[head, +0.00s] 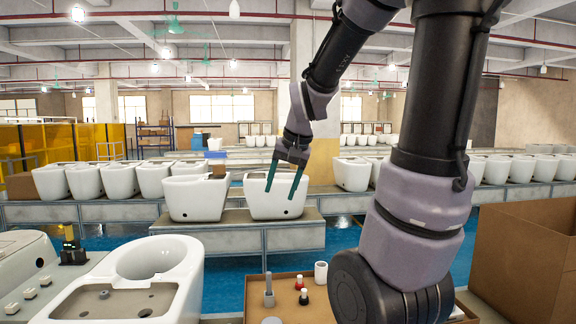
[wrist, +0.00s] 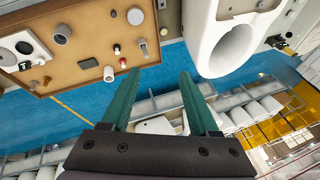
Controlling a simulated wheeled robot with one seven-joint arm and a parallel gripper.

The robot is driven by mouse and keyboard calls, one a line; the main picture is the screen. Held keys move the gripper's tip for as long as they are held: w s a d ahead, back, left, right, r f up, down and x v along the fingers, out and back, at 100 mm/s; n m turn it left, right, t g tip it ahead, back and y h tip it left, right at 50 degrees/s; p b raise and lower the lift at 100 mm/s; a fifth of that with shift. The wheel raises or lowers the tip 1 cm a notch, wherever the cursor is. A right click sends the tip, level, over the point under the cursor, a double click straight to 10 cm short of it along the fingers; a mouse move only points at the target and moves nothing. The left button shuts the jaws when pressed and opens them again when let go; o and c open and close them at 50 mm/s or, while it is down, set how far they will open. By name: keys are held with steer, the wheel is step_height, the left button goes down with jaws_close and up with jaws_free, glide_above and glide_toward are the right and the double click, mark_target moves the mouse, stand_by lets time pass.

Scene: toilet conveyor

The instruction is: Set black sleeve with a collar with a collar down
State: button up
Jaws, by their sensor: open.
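My gripper (head: 281,192) is open and raised in the air above the conveyor area, with nothing between its two green fingers. The open fingers also show in the wrist view (wrist: 153,78). A brown tray (head: 244,312) in front of me holds several small parts. A small dark part (head: 304,297) with a pale top stands in it and may be the black sleeve with a collar, but it is too small to be sure. My gripper is apart from the tray and touches none of its parts. The tray also shows at the upper left of the wrist view (wrist: 85,20).
A grey peg (head: 268,290), a red-and-black part (head: 299,281) and a white cylinder (head: 320,272) stand near the dark part. A white toilet bowl (head: 180,290) is left of the tray. A cardboard box (head: 530,255) stands at right. Toilets (head: 275,200) line the conveyors behind.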

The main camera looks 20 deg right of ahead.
steer(key=s+a+r+n+t, duration=0.1)
steer(key=s+a+r+t, duration=0.1)
steer(key=s+r, duration=0.5)
steer(key=s+a, duration=0.1)
steer(key=s, duration=0.3)
steer(key=shift+s+r+n+y, duration=0.2)
steer(key=shift+s+n+y, duration=0.1)
steer(key=shift+n, duration=0.1)
